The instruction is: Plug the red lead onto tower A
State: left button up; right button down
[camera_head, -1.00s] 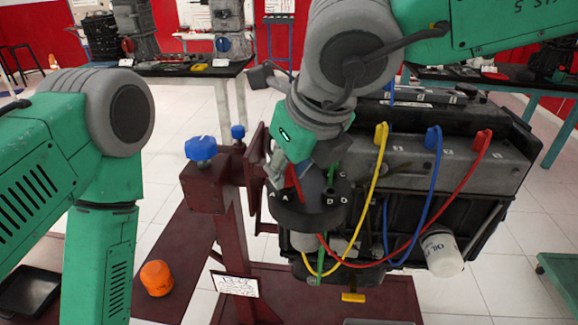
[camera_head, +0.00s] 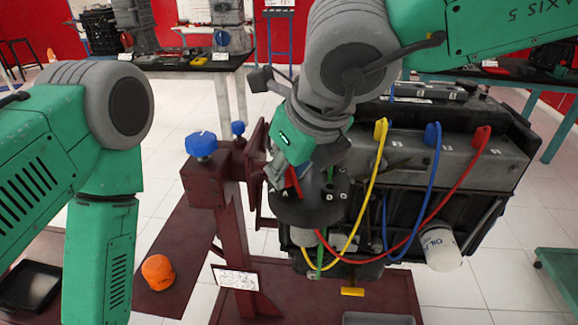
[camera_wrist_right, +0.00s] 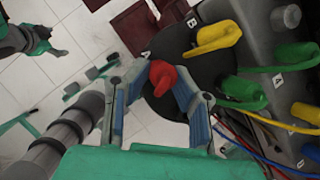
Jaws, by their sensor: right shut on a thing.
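My right gripper (camera_head: 287,177) is shut on the red lead's boot (camera_head: 294,182), just above the left side of the black distributor cap (camera_head: 310,212). In the right wrist view the red boot (camera_wrist_right: 162,78) sits between the two fingertips, over the cap beside the letter A (camera_wrist_right: 146,55). Whether the boot touches tower A cannot be told, as the tower is hidden under it. The red lead (camera_head: 420,228) loops from the engine to below the cap. My left arm hangs at the left, its gripper out of the head view.
On the cap, a yellow boot (camera_wrist_right: 215,38) stands by letter B and a green boot (camera_wrist_right: 240,90) by letter D. Yellow and blue leads (camera_head: 434,180) run across the engine (camera_head: 455,150). A dark red stand (camera_head: 205,190) with a blue knob (camera_head: 201,145) is left of the cap.

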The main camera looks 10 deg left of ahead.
jog(key=c, duration=1.3)
grip_release()
